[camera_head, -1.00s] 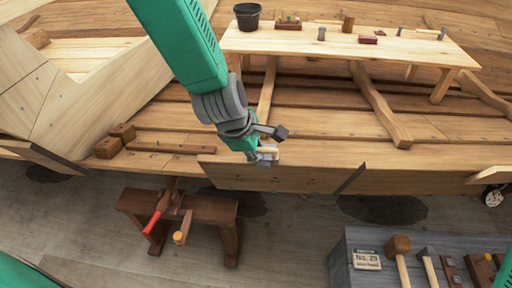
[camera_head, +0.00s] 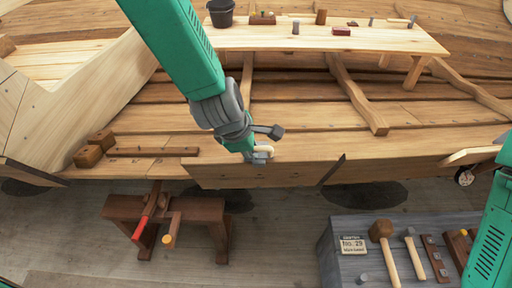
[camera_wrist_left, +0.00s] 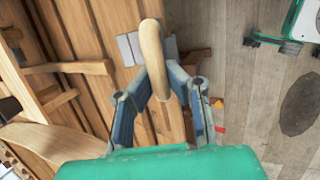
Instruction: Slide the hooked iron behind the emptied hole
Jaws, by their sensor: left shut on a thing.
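My left gripper (camera_head: 260,156) is shut on a tool with a pale wooden handle (camera_wrist_left: 153,55), at the top edge of the hull's outer plank (camera_head: 290,176). In the left wrist view the handle stands between the fingers of the left gripper (camera_wrist_left: 155,80). Grey metal faces (camera_wrist_left: 128,49) show beside it; I cannot tell whether they are the iron or finger pads. The hook is not clear. Small dark dots run along the plank; I cannot tell which is the emptied hole. My right arm shows at the right edge, its gripper out of view.
A trestle (camera_head: 195,208) with a red-handled tool stands below the hull at left. A grey bench (camera_head: 345,270) with mallet (camera_head: 381,232), hammer (camera_head: 411,238) and a sign (camera_head: 353,245) is at lower right. A plank table (camera_head: 375,45) with a dark bucket (camera_head: 220,13) stands inside the hull.

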